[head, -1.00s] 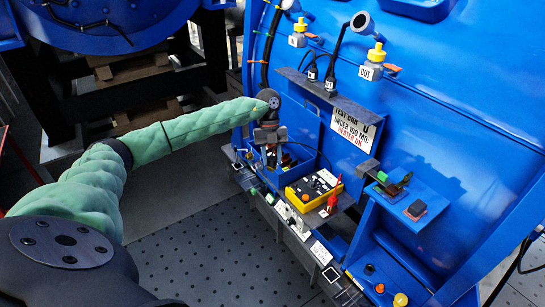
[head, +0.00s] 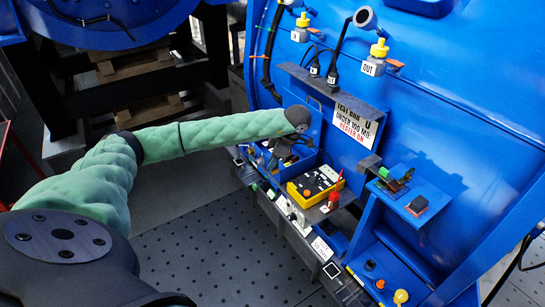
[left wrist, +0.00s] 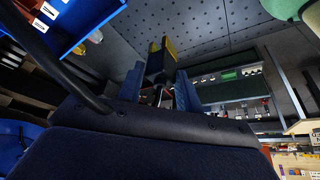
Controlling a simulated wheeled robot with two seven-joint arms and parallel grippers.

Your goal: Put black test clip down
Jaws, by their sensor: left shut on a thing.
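My left gripper (head: 280,160) points down over the blue open bin, just left of the yellow test meter (head: 313,187). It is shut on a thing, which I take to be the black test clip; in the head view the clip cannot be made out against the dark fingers. In the left wrist view the blue fingers of the gripper (left wrist: 160,92) flank a small dark shape, and a yellow and dark block shows beyond them. A red clip (head: 336,186) stands at the right edge of the meter. My right gripper is not in view.
The blue bin (head: 308,163) is beside the meter, against the blue wall panel. A sign (head: 355,122) hangs above. A small blue shelf (head: 412,200) with little parts is at the right. Dark perforated floor (head: 215,255) lies below the bench edge.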

